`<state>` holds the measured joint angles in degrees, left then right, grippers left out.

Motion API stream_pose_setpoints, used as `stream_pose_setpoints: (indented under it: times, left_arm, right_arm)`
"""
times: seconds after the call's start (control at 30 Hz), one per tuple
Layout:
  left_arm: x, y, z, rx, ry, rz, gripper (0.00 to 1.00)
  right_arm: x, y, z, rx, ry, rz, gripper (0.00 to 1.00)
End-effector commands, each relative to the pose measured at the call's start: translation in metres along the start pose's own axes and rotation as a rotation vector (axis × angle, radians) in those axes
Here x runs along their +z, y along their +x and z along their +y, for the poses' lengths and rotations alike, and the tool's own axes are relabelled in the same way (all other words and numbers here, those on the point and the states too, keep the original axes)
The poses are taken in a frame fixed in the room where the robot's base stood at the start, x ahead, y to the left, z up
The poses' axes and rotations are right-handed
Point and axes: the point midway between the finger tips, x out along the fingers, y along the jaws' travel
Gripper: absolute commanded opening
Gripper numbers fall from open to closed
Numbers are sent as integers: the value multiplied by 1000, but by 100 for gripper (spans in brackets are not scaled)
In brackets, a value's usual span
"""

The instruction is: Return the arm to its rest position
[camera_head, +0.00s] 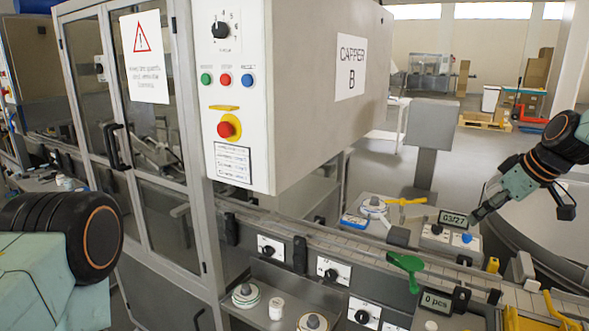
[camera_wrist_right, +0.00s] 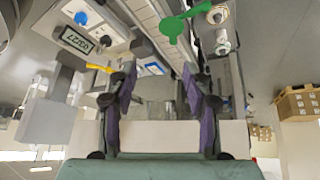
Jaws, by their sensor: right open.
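My right arm comes in from the right edge in the head view, and its gripper (camera_head: 482,210) points down and left near the small display reading 03/27 (camera_head: 453,218). In the right wrist view the two purple-and-black fingers of this gripper (camera_wrist_right: 158,85) stand apart with nothing between them. The display also shows in the right wrist view (camera_wrist_right: 77,40), upside down. Part of my left arm shows at the lower left of the head view; its gripper is out of view.
A conveyor (camera_head: 340,243) runs beside the control cabinet marked CAPPER B (camera_head: 262,90). A green paddle-shaped piece (camera_head: 408,264) sits at the conveyor. A blue button (camera_head: 467,238) is below the display. Cartons (camera_head: 537,72) stand far back.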

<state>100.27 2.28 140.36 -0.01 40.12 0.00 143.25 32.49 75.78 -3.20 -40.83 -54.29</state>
Motion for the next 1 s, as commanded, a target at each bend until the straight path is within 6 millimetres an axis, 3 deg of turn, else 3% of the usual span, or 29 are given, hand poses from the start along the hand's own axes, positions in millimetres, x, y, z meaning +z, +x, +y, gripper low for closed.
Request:
stream_pose_setpoints:
  times: [0.13,0.27,0.4,0.5,0.73,1.0]
  left_arm:
    - [0,9,0,0,0,0,40]
    - [0,23,0,0,0,-1,40]
    - [0,41,0,0,0,-1,40]
    - [0,53,0,0,0,-1,40]
    - [0,83,-1,0,0,-1,40]
    - [0,121,-1,0,0,-1,40]
  right_arm:
    - [11,51,-24,66,165,35,50]
    - [40,109,-59,113,312,49,50]
    - [90,168,-108,148,447,42,50]
    - [133,202,-145,162,523,24,50]
    - [244,253,-232,177,637,-63,50]
    - [386,268,-334,153,639,-276,50]
